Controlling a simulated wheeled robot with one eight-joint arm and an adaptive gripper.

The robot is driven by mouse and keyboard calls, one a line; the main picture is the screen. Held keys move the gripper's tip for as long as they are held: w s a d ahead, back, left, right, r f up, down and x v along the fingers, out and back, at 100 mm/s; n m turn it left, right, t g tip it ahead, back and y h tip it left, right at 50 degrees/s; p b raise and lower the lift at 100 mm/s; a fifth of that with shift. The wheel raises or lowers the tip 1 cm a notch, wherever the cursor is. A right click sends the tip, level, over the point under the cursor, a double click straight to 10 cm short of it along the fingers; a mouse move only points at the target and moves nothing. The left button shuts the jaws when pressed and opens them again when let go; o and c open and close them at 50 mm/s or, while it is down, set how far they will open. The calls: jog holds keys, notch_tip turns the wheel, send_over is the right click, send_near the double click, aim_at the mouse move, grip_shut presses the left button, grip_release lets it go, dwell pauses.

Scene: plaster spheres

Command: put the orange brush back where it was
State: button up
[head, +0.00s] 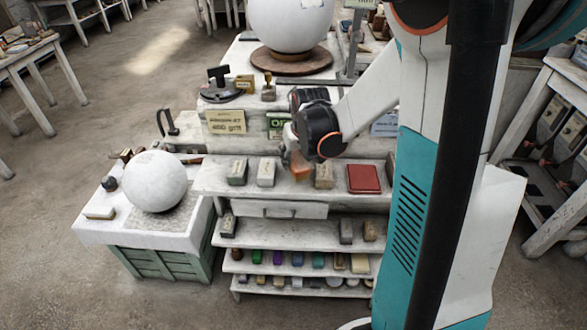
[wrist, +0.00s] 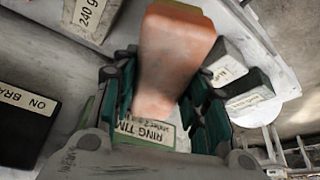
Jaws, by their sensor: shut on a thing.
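The orange brush (head: 300,167) is in my gripper (head: 296,153), over the upper shelf of the white unit in the head view. In the wrist view my gripper (wrist: 163,95) is shut on the brush (wrist: 176,48), with green-black fingers on both sides of it. The brush is tilted and stretches up from the palm end of the picture. Its lower end is partly hidden by the fingers. I cannot tell whether the brush touches the shelf.
The shelf (head: 225,187) bears pale labelled blocks (head: 237,172), (head: 266,172), a tan block (head: 324,175) and a red box (head: 363,178). A large plaster sphere (head: 155,181) stands on a bench at left; another sphere (head: 290,22) stands behind. Lower shelves hold several coloured blocks.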

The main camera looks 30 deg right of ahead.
notch_tip(320, 180, down, 4)
jog(key=shift+f+b, duration=0.25)
jog(key=shift+b, duration=0.65)
jog(key=shift+w+d+f, duration=0.15)
jog(key=shift+w, duration=0.05)
jog(key=o, duration=1)
jog(key=p+v, duration=0.3)
jog(key=v, duration=0.9)
jog(key=shift+p, duration=0.4)
